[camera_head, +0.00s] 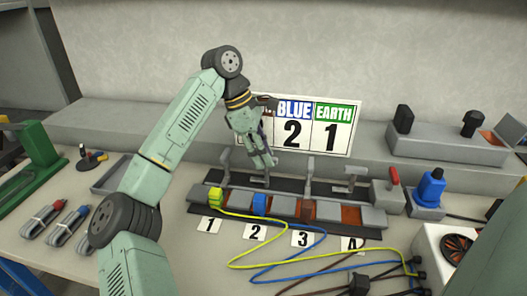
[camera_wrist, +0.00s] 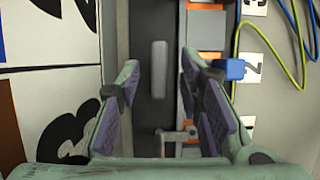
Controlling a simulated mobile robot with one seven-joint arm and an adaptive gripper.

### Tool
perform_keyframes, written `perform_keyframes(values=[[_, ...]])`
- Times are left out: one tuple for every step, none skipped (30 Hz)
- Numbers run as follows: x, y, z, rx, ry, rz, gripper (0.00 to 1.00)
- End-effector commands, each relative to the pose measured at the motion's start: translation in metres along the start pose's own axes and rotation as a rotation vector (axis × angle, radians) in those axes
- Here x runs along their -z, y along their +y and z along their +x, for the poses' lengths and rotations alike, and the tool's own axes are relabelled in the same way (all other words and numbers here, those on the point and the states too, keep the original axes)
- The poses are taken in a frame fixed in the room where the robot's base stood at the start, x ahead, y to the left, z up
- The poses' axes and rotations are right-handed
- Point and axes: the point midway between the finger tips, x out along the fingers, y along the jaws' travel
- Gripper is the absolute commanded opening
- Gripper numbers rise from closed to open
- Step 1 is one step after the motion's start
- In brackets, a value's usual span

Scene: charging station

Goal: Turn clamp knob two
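Clamp knob two (camera_wrist: 159,70) is a grey bar in the wrist view, in line with the label 2 and the blue plug (camera_wrist: 230,69). It lies between my gripper's fingers, with a visible gap on both sides. In the head view, knob two (camera_head: 260,181) is just below the fingertips and partly hidden by them. My gripper (camera_head: 263,163) points down and is open and empty. The blue plug (camera_head: 260,204) sits in slot two of the terminal row (camera_head: 283,208).
Knob one (camera_head: 225,166), knob three (camera_head: 308,172) and knob four (camera_head: 351,179) stand close by. A yellow plug (camera_head: 215,194) sits in slot one. The sign (camera_head: 310,127) stands behind. Blue and yellow cables (camera_head: 325,252) cross the front table. A red-handled switch (camera_head: 393,178) is at right.

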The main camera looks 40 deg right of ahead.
Motion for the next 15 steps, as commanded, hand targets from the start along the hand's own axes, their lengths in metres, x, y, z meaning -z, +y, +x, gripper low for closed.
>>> perform_keyframes(values=[[0.0001,0.0,0.0,0.0,0.0,0.0,0.33],[0.0001,0.0001,0.0,0.0,0.0,0.0,0.33],[0.0001,0.0001,0.0,0.0,0.0,0.0,0.33],[0.0001,0.0001,-0.0001,0.0,0.0,0.0,0.32],[0.0001,0.0001,-0.0001,0.0,0.0,0.0,0.3],[0.0001,0.0001,-0.0001,0.0,0.0,0.0,0.27],[0.0001,0.0001,-0.0001,0.0,0.0,0.0,0.25],[0.0001,0.0001,-0.0002,0.0,0.0,0.0,0.23],[0.0001,0.0001,-0.0002,0.0,0.0,0.0,0.21],[0.0001,0.0001,-0.0002,0.0,0.0,0.0,0.19],[0.0001,0.0001,-0.0002,0.0,0.0,0.0,0.17],[0.0001,0.0001,-0.0002,0.0,0.0,0.0,0.14],[0.0001,0.0001,-0.0003,0.0,0.0,0.0,0.12],[0.0001,0.0001,-0.0003,0.0,-0.001,0.0,0.1],[0.0001,0.0001,-0.0003,0.0,-0.001,0.0,0.07]])
